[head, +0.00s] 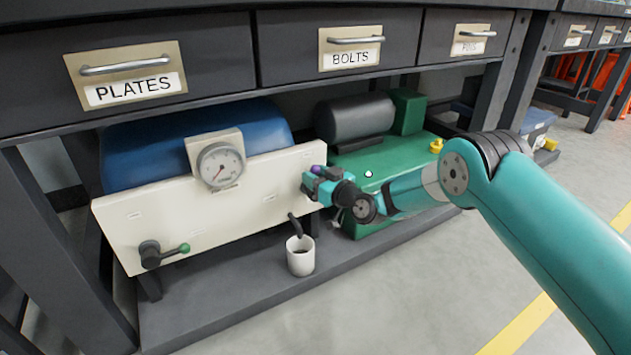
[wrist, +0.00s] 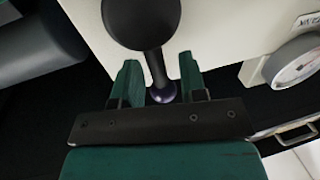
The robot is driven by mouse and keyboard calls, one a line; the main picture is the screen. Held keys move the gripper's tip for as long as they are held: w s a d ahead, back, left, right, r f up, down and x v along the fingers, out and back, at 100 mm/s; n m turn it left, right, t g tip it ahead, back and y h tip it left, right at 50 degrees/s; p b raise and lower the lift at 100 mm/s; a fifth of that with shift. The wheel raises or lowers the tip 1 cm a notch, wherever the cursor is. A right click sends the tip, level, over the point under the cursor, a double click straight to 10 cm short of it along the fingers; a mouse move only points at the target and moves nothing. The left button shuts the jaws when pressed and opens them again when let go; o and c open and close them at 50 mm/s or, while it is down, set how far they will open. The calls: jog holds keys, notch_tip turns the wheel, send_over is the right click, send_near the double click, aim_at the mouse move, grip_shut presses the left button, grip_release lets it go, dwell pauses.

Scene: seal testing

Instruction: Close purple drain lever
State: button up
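The purple drain lever is mostly hidden by my gripper in the head view, with its purple knob (head: 316,170) showing at the panel's right end. In the wrist view, the lever (wrist: 155,66) runs from a round black hub to a dark purple knob (wrist: 163,94). My gripper (head: 314,181) is at the lever. In the wrist view, the fingers (wrist: 160,84) are open on either side of the lever's end, with a gap visible on the right. I cannot tell if the left finger touches it.
A cream panel (head: 250,201) carries a gauge (head: 220,165) and a green-knobbed lever (head: 172,251). A white cup (head: 300,262) of dark liquid stands under a black spout (head: 295,226). A blue tank (head: 140,140) is behind. A green pump base (head: 385,155) is at right. Drawers overhang above.

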jog(key=shift+w+a, duration=0.1)
grip_shut()
